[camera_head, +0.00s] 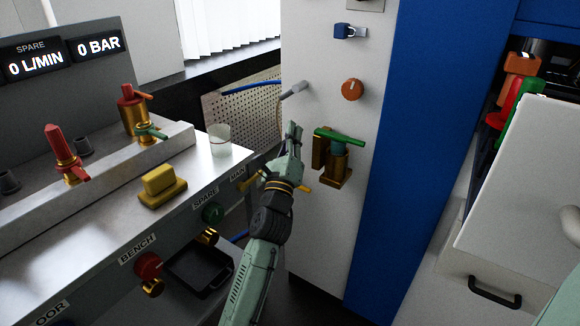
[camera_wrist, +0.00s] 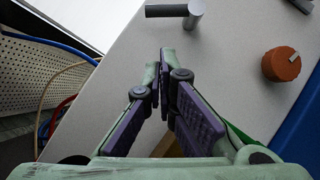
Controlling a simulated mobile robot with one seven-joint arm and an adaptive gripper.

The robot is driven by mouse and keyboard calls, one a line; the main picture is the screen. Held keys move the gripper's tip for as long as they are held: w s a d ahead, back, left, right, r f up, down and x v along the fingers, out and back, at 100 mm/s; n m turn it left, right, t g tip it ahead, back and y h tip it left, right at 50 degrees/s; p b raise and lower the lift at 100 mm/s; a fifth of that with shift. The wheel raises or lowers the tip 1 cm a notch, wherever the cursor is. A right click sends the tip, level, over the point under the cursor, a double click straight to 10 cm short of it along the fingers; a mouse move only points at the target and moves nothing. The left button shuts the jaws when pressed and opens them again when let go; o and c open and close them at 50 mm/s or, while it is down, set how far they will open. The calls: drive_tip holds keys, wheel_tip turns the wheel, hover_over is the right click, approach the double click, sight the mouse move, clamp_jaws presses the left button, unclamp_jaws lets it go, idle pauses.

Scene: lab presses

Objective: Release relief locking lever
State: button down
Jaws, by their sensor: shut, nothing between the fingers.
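I cannot tell for certain which lever is the relief locking lever. A brass valve block (camera_head: 335,175) with a green lever (camera_head: 340,137) is on the white cabinet panel, just right of my gripper (camera_head: 293,132). A grey lever handle (camera_head: 294,90) sticks out of the same panel above my fingertips. In the wrist view the grey handle (camera_wrist: 180,12) is at the top, apart from my gripper (camera_wrist: 163,78), whose fingertips are shut and empty. Part of the green lever (camera_wrist: 240,136) shows behind my right finger; the valve is mostly hidden there.
An orange knob (camera_head: 352,89) and a blue padlock (camera_head: 350,31) are on the panel. The bench at left bears a yellow block (camera_head: 162,186), a glass beaker (camera_head: 219,140) and red-handled valves (camera_head: 63,150). A white drawer unit (camera_head: 520,190) stands at right.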

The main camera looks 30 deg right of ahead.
drive_tip(key=b+v, duration=0.2)
drive_tip(key=v, duration=0.5)
drive_tip(key=shift+f, duration=0.2)
drive_tip(key=shift+a, duration=0.15)
